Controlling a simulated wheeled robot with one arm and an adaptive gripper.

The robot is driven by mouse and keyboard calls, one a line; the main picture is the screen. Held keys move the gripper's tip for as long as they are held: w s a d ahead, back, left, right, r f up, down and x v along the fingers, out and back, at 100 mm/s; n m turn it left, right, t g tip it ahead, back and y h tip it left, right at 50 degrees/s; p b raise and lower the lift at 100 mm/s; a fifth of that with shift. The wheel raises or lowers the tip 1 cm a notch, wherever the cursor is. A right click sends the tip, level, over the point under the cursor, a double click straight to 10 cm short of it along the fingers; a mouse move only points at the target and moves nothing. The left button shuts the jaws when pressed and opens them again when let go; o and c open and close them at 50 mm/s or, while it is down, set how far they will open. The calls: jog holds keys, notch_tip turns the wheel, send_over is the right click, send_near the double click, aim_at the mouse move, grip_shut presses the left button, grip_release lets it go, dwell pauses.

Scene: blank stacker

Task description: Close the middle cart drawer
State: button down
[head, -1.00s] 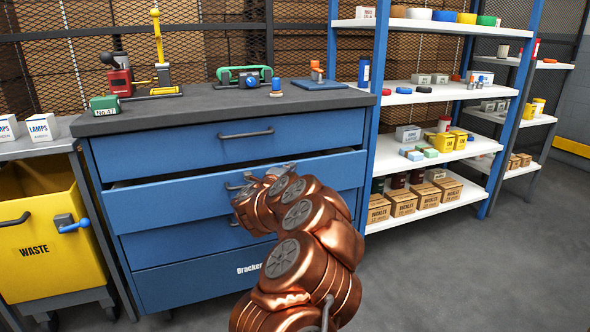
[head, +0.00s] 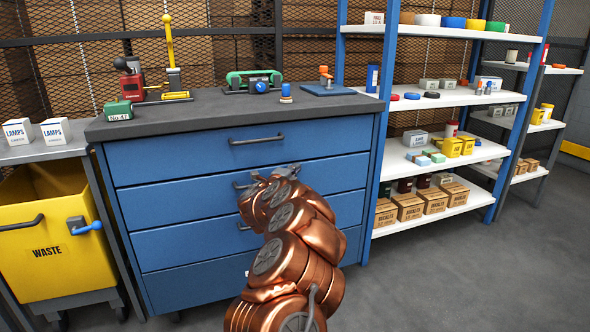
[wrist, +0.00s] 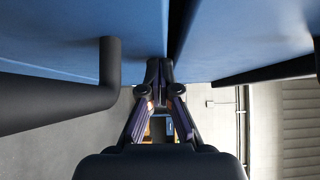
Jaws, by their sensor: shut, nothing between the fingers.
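The blue cart (head: 200,165) has a stack of drawers with dark bar handles. The second drawer from the top (head: 180,200) looks flush or nearly flush with the fronts above and below it. My gripper (head: 254,179) is at that drawer's front, by its handle (head: 241,184); my arm hides part of both. In the wrist view my gripper's fingers (wrist: 159,70) are together and empty, with tips close to a dark gap between two blue fronts. I cannot tell if they touch. A handle (wrist: 60,100) stands out at the left of that view.
The top drawer (head: 170,165) is shut. A yellow waste bin (head: 40,260) stands to the left, and a shelf rack (head: 440,100) with boxes to the right. Tools stand on the dark cart top (head: 220,110). Grey floor (head: 450,270) is open at the front right.

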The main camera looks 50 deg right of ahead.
jog(key=shift+w+r, duration=0.2)
jog(key=shift+r, duration=0.25)
jog(key=s+a+f+p, duration=0.1)
jog(key=s+a, duration=0.5)
jog(key=a, duration=0.6)
jog(key=shift+p, duration=0.35)
